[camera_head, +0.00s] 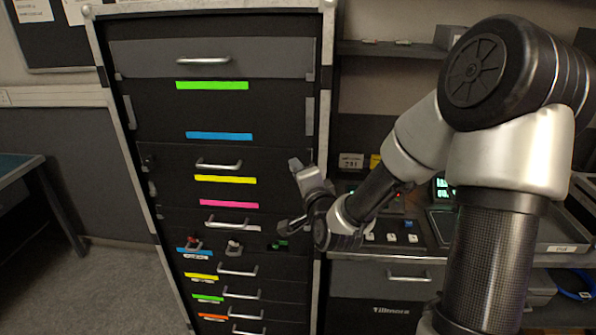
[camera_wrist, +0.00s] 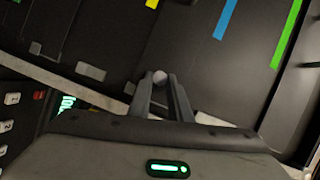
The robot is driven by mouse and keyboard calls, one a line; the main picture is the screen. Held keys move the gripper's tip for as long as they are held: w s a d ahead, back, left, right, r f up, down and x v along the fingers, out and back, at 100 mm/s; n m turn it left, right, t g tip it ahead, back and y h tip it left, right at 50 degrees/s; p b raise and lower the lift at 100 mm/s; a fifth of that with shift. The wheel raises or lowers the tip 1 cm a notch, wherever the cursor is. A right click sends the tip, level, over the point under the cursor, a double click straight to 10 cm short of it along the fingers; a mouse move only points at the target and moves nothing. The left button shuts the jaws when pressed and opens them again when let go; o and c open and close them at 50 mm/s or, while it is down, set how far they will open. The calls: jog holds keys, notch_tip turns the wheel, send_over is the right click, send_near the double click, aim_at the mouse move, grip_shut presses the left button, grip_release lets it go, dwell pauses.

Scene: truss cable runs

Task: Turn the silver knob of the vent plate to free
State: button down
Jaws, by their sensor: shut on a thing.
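A small round grey knob (camera_wrist: 160,77), which looks like the silver knob, shows between the fingertips in the wrist view. My gripper (camera_wrist: 158,84) is shut on it, one finger on each side. In the head view my gripper (camera_head: 281,228) is at the right edge of the dark cabinet front, fingers pointing left, and the held knob cannot be made out there. The vent plate is not clearly distinguishable, and the knob's turn position cannot be read. A pale knob-like fitting (camera_head: 233,247) stands farther left, apart from the fingers.
The tall cabinet (camera_head: 150,115) has drawers with projecting handles (camera_head: 218,164) and coloured strips. A red fitting (camera_head: 192,243) is at its lower left. A console with buttons (camera_head: 391,238) stands right of the cabinet, below my arm. Floor at the left is open.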

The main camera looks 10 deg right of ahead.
jog(key=n, duration=0.1)
jog(key=n+g+h+b, duration=0.1)
jog(key=n, duration=0.1)
jog(key=n+b, duration=0.1)
jog(key=shift+a+r+g, duration=0.2)
jog(key=shift+r+g, duration=0.05)
jog(key=shift+g, duration=0.15)
jog(key=shift+n+h, duration=0.4)
jog(key=c, duration=1.6)
grip_release()
jog(key=v, duration=0.7)
jog(key=shift+s+r, duration=0.15)
jog(key=shift+s, duration=0.05)
